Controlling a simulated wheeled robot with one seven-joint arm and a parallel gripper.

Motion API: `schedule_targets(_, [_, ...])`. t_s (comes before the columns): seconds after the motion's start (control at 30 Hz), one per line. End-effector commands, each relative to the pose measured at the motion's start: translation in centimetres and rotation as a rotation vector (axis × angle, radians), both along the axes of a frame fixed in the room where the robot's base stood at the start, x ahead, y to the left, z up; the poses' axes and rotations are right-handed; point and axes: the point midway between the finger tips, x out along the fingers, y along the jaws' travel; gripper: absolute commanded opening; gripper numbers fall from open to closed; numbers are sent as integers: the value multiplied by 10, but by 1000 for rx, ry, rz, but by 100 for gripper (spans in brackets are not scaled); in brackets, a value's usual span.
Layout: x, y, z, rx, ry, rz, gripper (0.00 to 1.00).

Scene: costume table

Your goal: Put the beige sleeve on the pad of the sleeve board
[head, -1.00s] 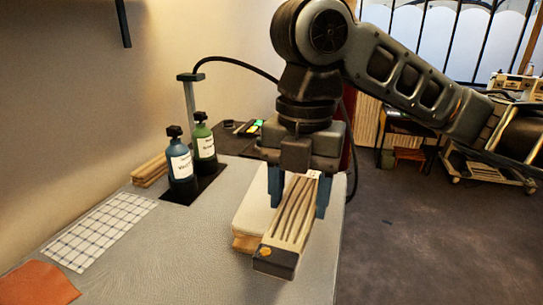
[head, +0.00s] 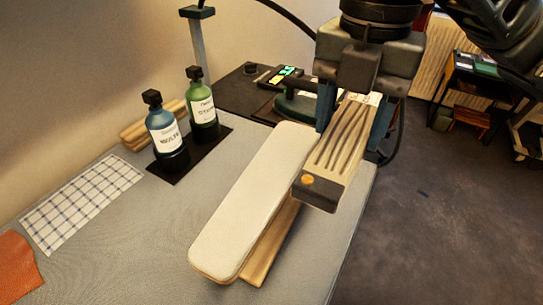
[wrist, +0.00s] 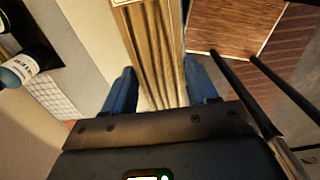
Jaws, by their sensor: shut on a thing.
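The beige sleeve (head: 340,142) has dark folds lengthwise and a dark cuff with an orange button at its near end. My gripper (head: 352,125) is shut on it, one blue finger on each side, and holds it tilted, cuff toward the camera. In the wrist view the sleeve (wrist: 152,50) runs between the blue fingers of my gripper (wrist: 160,88). The sleeve board's long white pad (head: 250,195) lies to the left of the sleeve, bare over its visible part. Its far right edge is partly hidden by the gripper. The sleeve's height above the board is unclear.
A blue bottle (head: 165,132) and a green bottle (head: 203,105) stand on a black mat behind the board. A checked cloth (head: 80,203) and an orange piece (head: 15,270) lie at left. An iron (head: 297,103) is near the far end. The table's right edge is close to the board.

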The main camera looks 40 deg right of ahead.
Motion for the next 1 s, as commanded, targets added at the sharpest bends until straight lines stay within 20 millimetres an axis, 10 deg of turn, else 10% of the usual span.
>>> schedule_targets(0.5, [88, 40, -58, 1, 3, 1, 26])
schedule_targets(1.0, [101, 45, -103, 1, 1, 0, 26])
